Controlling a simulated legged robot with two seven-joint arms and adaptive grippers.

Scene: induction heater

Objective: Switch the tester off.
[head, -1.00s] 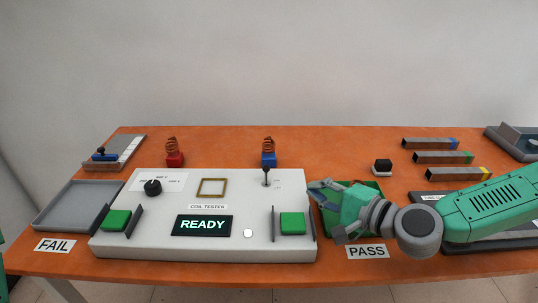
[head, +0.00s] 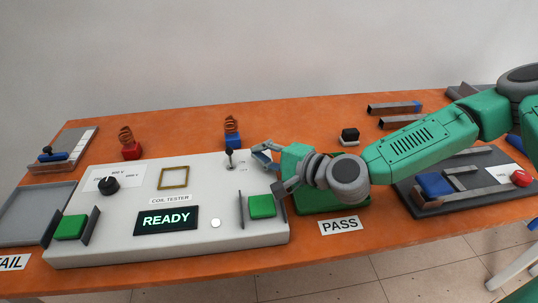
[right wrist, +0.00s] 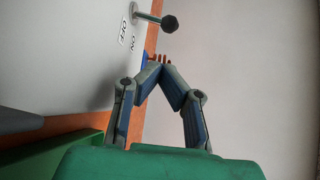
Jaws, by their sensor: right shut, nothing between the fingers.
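The white coil tester (head: 130,215) stands on the table, and its display (head: 166,220) is lit with READY. Its toggle switch (head: 230,158) is a thin metal lever with a dark round knob, beside the ON and OFF labels at the tester's back right. In the right wrist view the switch (right wrist: 168,22) juts out at the top, its knob towards the ON side. My right gripper (head: 262,153) is just right of the switch, apart from it. In the right wrist view its fingertips (right wrist: 160,66) meet with nothing between them. My left gripper is out of view.
Coils stand behind the tester on a red base (head: 131,152) and a blue base (head: 232,141). A green PASS tray (head: 330,207) lies under my right arm. Green blocks (head: 262,206) sit at the tester's front corners. A grey tray (head: 35,212) is at left.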

